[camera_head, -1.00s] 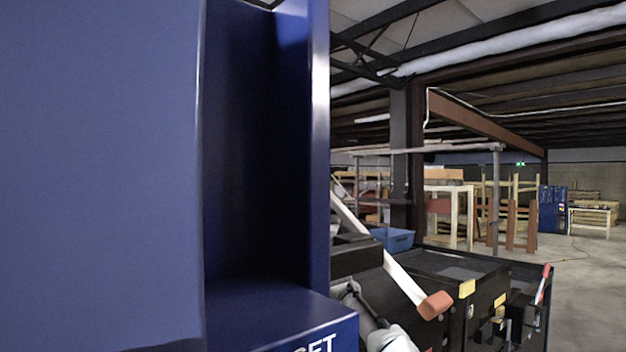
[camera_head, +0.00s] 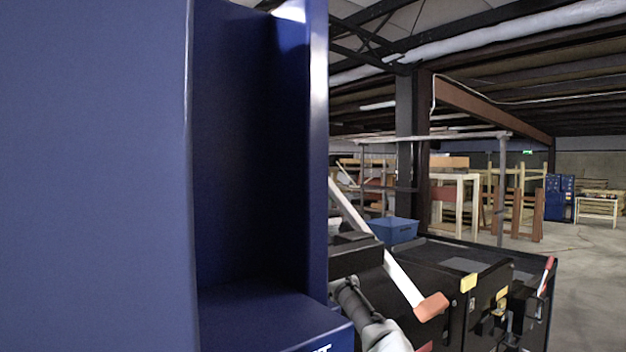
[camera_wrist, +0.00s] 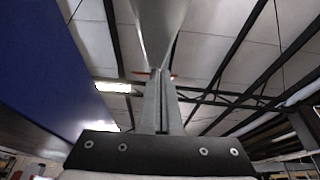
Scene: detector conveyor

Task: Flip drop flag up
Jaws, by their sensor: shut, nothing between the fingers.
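A white bar with an orange end block (camera_head: 432,307), which looks like the drop flag, slants down to the right beside the black conveyor machine in the head view. In the head view only part of my arm shows, low beside the bar, and the fingertips cannot be made out.
A large blue cabinet (camera_head: 90,180) fills the left of the head view and also stands left in the wrist view (camera_wrist: 45,75). The black machine (camera_head: 440,270) carries yellow tags and a red-tipped white lever (camera_head: 545,275). A blue bin (camera_head: 392,231) stands behind. Open floor lies right.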

